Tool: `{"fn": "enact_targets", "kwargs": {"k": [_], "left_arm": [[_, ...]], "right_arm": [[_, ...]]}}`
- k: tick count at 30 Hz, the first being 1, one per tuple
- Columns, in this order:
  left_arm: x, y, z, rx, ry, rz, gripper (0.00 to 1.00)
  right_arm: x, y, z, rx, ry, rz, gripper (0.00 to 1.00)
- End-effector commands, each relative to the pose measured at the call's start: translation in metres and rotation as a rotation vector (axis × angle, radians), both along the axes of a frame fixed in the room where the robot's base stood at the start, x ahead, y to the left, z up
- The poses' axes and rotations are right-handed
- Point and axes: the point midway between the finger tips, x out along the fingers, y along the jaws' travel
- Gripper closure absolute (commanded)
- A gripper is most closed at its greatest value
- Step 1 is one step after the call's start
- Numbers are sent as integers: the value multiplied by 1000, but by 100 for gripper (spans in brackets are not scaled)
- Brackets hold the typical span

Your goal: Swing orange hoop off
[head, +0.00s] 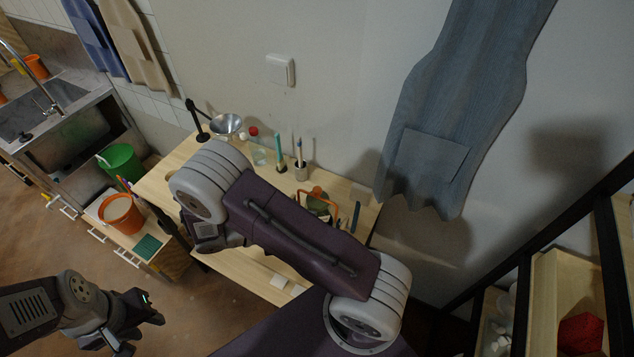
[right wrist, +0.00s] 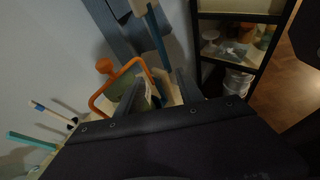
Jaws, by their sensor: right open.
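The orange hoop (head: 336,211) stands up over a grey-green object (head: 316,207) on the wooden table, partly hidden by my right arm in the head view. In the right wrist view the orange hoop (right wrist: 113,80) is a bent bar over the greenish body (right wrist: 122,85), with an orange knob beside it. My right gripper (right wrist: 159,88) is open; its left finger overlaps the hoop's area, and I cannot tell whether it touches.
The wooden table (head: 155,190) carries a funnel (head: 226,124), a glass jar (head: 258,152) and a brush cup (head: 300,170) along the wall. An orange bucket (head: 122,214) stands at the left. A grey apron (head: 450,110) hangs behind; shelves (head: 565,290) stand at the right.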

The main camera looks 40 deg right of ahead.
Motion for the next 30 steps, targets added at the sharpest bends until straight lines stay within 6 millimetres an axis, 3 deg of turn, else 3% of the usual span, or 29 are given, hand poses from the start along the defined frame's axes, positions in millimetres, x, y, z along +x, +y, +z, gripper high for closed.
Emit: {"fn": "enact_targets", "kwargs": {"k": [1, 6, 14, 17, 24, 30], "left_arm": [[0, 0, 13, 0, 0, 0, 64], [0, 0, 24, 0, 0, 0, 64], [0, 0, 25, 0, 0, 0, 64], [0, 0, 34, 0, 0, 0, 64], [0, 0, 63, 0, 0, 0, 64], [0, 0, 73, 0, 0, 0, 64]], "right_arm": [[12, 3, 12, -87, 44, 89, 56], [45, 18, 27, -318, 114, 302, 56], [54, 23, 30, -385, 125, 359, 56], [55, 12, 34, -386, 126, 354, 56], [58, -39, 36, -383, 129, 351, 56], [60, -63, 32, -381, 126, 354, 56]]}}
